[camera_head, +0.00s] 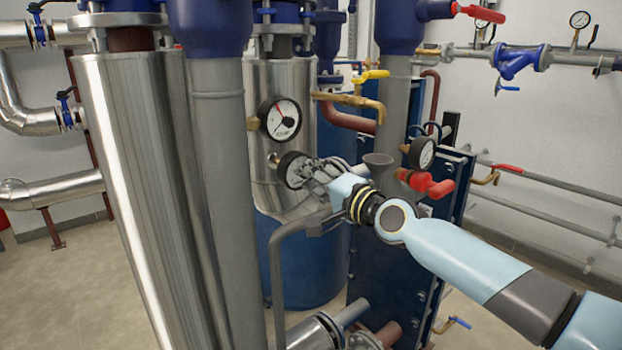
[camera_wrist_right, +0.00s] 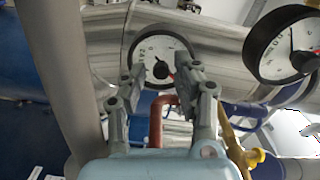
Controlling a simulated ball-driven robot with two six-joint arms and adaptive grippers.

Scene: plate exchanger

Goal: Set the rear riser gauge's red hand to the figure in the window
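My right gripper (camera_head: 309,172) is in front of the lower round gauge (camera_head: 291,169) on the rear silver riser. In the right wrist view this gauge (camera_wrist_right: 150,47) has a white dial, a dark rim, a dark centre knob (camera_wrist_right: 160,70) and a short red hand (camera_wrist_right: 170,74). The two fingers of my right gripper (camera_wrist_right: 160,77) stand apart, one on each side of the knob; I cannot tell whether they touch it. The fingers hide the lower dial. Small dark figures show on the dial, too small to read surely. My left gripper is in neither view.
A second gauge (camera_head: 281,118) with a red hand sits just above; it also shows in the right wrist view (camera_wrist_right: 284,46). A third gauge (camera_head: 422,153) and a red-handled valve (camera_head: 432,185) are right of my gripper. A grey pipe (camera_head: 220,200) stands left.

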